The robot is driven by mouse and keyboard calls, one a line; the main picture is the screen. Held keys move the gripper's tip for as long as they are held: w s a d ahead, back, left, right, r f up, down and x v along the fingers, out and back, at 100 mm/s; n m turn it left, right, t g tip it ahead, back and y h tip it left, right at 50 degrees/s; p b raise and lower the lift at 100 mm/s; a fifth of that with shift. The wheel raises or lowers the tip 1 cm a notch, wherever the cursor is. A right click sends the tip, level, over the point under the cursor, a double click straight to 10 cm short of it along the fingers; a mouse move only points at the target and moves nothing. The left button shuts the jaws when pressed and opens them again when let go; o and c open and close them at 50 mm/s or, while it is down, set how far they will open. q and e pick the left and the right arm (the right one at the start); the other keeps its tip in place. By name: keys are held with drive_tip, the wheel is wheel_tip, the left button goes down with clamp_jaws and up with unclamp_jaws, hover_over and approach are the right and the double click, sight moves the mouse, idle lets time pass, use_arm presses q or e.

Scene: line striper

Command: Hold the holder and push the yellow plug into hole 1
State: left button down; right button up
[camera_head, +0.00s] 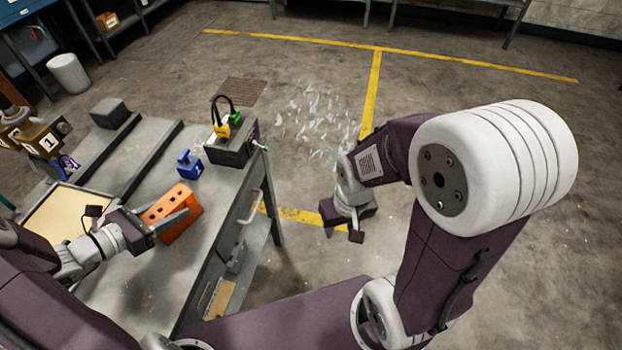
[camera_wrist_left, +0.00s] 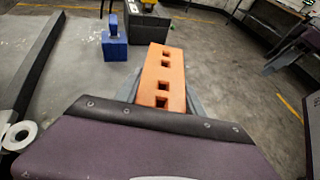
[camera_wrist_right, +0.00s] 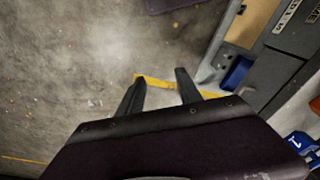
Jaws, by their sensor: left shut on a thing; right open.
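The orange holder (camera_head: 178,207), a block with square holes in its top, is on the workbench near its right edge. My left gripper (camera_head: 168,219) is shut on it, with a finger along its side; the holder also shows in the left wrist view (camera_wrist_left: 163,68). The yellow plug (camera_head: 222,130) sits at the grey box at the bench's far right corner, beside a green plug (camera_head: 235,118), under a black cable loop. I cannot read any hole numbers. My right gripper (camera_head: 343,234) is open and empty, over the floor right of the bench; its spread fingers show in the right wrist view (camera_wrist_right: 158,90).
A blue plug-like block (camera_head: 189,165) stands between the holder and the grey box (camera_head: 236,150). A shallow tray (camera_head: 68,214), a purple item (camera_head: 67,164) and dark rails (camera_head: 150,155) lie to the left. The floor (camera_head: 310,180) right of the bench is open.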

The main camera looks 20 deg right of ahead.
drive_tip(key=w+a+r+n+t+y, duration=0.1)
drive_tip(key=w+a+r+n+y, duration=0.3)
drive_tip(key=w+a+r+n, duration=0.25)
drive_tip(key=w+a+r+n+t+y, duration=0.1)
drive_tip(key=w+a+r+n+y, duration=0.3)
drive_tip(key=w+a+n, duration=0.4)
drive_tip(key=w+a+r+t+y, duration=0.15)
drive_tip(key=w+r, duration=0.35)
drive_tip(key=w, duration=0.5)
drive_tip(key=m+t+y, duration=0.1)
drive_tip(key=m+t, duration=0.1)
approach(227, 127)
drive_tip(key=shift+x, duration=5.15)
drive_tip(key=shift+d+f, duration=0.1)
clamp_jaws()
